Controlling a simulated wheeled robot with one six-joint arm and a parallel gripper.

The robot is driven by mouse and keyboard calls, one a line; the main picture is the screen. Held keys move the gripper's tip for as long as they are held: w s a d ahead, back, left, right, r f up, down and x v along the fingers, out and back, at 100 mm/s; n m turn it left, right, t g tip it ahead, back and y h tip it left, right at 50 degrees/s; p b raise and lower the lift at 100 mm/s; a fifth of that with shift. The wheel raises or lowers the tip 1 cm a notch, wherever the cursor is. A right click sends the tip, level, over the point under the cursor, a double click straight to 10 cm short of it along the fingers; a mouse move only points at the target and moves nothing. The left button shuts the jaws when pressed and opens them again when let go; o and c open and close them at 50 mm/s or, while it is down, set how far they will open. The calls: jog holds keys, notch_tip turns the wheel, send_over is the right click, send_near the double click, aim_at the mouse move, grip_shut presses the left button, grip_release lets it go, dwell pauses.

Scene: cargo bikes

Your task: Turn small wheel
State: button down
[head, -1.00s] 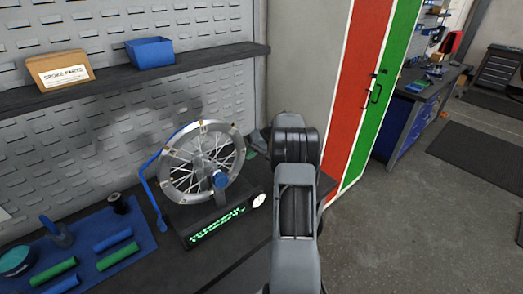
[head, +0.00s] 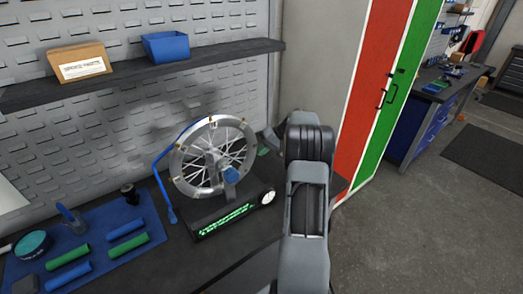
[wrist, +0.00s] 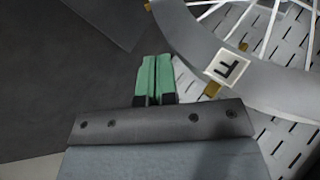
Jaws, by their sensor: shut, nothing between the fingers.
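The small spoked wheel (head: 212,157) stands upright in a dark stand with a blue hub knob and a blue curved arm at its left. Its grey rim (wrist: 262,88) fills the upper right of the wrist view, with a square tag marked by a black letter and a brass-coloured piece on it. My gripper (wrist: 156,57) has green fingertips shut together, with nothing between them. In the wrist view they are left of the rim and appear apart from it. In the head view my arm stands right of the wheel and hides most of the gripper.
The stand's base (head: 228,222) has a lit green display and a round white dial (head: 268,197). A blue mat (head: 85,245) with green and blue grips lies left on the bench. A shelf (head: 130,77) runs above, and a red and green cabinet (head: 375,100) stands right.

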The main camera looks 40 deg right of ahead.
dwell(0.3)
jog(key=b+v, duration=0.1)
jog(key=v, duration=1.2)
notch_tip(320, 180, up, 12)
jog(key=n+g+h+p, duration=0.2)
jog(key=g+h, duration=0.1)
jog(key=h, duration=0.3)
send_over(242, 120)
jog(key=s+d, duration=0.2)
jog(key=s+a+r+n+t+h+p, duration=0.1)
jog(key=s+a+r+n+t+h, duration=0.1)
jog(key=a+r+h, duration=0.5)
jog(key=w+f, duration=0.1)
jog(key=f, duration=0.1)
jog(key=w+d+f+y, duration=0.1)
jog(key=f, duration=0.1)
jog(key=w+f+y+p, duration=0.1)
jog(key=f, duration=0.1)
jog(key=shift+d+f, duration=0.25)
jog(key=shift+f, duration=0.1)
jog(key=shift+d+f+p, duration=0.35)
jog(key=shift+d+f, duration=0.35)
jog(key=shift+d, duration=0.1)
jog(key=shift+d+f, duration=0.6)
